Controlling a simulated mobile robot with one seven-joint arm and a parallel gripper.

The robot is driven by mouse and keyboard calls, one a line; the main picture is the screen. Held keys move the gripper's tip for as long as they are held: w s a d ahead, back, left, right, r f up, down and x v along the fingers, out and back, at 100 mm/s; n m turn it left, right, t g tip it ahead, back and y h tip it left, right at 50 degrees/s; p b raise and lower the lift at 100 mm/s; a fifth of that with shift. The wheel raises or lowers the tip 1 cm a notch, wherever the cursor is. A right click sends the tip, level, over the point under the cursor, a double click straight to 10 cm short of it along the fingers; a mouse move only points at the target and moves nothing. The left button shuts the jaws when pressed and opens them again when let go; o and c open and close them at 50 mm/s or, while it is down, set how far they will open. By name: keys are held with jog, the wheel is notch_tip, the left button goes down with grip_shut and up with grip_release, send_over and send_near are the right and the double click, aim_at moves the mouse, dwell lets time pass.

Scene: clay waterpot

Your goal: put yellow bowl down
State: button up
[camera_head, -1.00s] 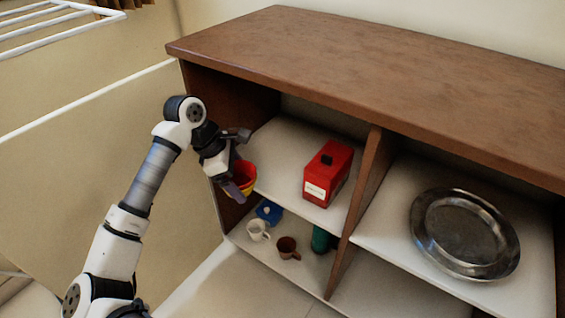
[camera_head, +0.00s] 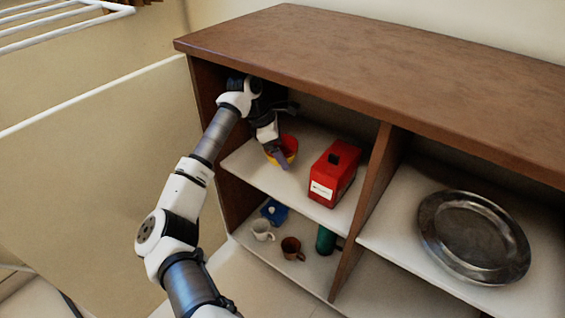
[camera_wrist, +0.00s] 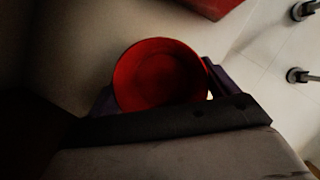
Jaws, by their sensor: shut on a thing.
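The yellow bowl (camera_head: 291,154), yellow outside with a red inside, is in the upper left compartment of the brown shelf unit, at or just above the white shelf board (camera_head: 245,160). I cannot tell if it touches the board. My gripper (camera_head: 281,157) is shut on the bowl at its near side. In the wrist view the bowl's round red inside (camera_wrist: 160,74) shows between the fingers (camera_wrist: 158,103), and it looks empty. The bowl's underside is hidden.
A red box (camera_head: 334,172) with a black top knob stands right of the bowl. The divider (camera_head: 368,190) is beyond it. A metal plate (camera_head: 474,236) lies in the right compartment. Mugs (camera_head: 262,230) and a green object (camera_head: 326,240) are below. The brown top (camera_head: 390,70) overhangs my wrist.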

aim_at(283, 172)
jog(key=shift+w+d+f+b, duration=0.15)
jog(key=shift+f+b, duration=0.5)
jog(key=shift+f, duration=1.85)
jog(key=shift+f, duration=0.1)
jog(key=o, duration=0.8)
jog(key=shift+p+v, duration=0.75)
jog(key=shift+v, duration=3.1)
